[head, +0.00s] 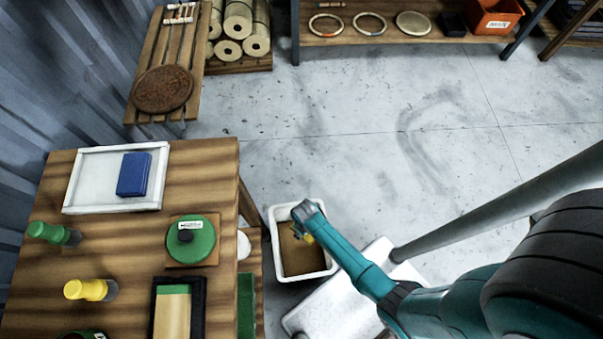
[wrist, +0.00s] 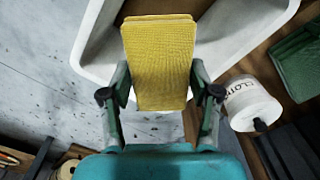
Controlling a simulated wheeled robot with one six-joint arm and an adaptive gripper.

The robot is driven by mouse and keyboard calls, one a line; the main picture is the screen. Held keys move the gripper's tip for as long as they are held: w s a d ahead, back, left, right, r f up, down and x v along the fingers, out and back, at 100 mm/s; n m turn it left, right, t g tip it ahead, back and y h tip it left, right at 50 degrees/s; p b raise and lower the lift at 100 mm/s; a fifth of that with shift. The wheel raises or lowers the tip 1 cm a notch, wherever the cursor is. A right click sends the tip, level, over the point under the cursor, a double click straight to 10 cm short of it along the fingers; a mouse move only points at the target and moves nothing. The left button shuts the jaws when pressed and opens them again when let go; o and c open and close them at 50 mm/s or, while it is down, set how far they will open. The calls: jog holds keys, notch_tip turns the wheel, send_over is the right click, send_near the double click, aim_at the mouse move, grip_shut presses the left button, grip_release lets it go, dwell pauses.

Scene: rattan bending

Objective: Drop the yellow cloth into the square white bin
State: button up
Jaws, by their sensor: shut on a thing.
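The yellow cloth (wrist: 160,62) is a folded, textured pad. My gripper (wrist: 160,95) is shut on it, with one finger at each side. In the head view my gripper (head: 302,222) is over the square white bin (head: 318,274), with a bit of yellow cloth (head: 309,239) showing beside the fingers. The bin stands low beside the table, with a white rim and a brown inside. In the wrist view the cloth overlaps the bin's rim and opening, and the bin's white wall (wrist: 92,48) shows at the left. The cloth hides part of the bin's inside.
A round white tub (wrist: 250,104) with a partly readable label stands close to the bin, near a green item (wrist: 300,65). The wooden table (head: 120,240) at the left holds a white tray (head: 85,182), a blue block (head: 134,174) and bottles. Open floor (head: 370,150) lies beyond the bin.

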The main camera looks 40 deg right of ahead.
jog(key=shift+f, duration=1.6)
jog(key=o, duration=1.2)
notch_tip(320, 180, up, 12)
jog(key=shift+r, duration=0.1)
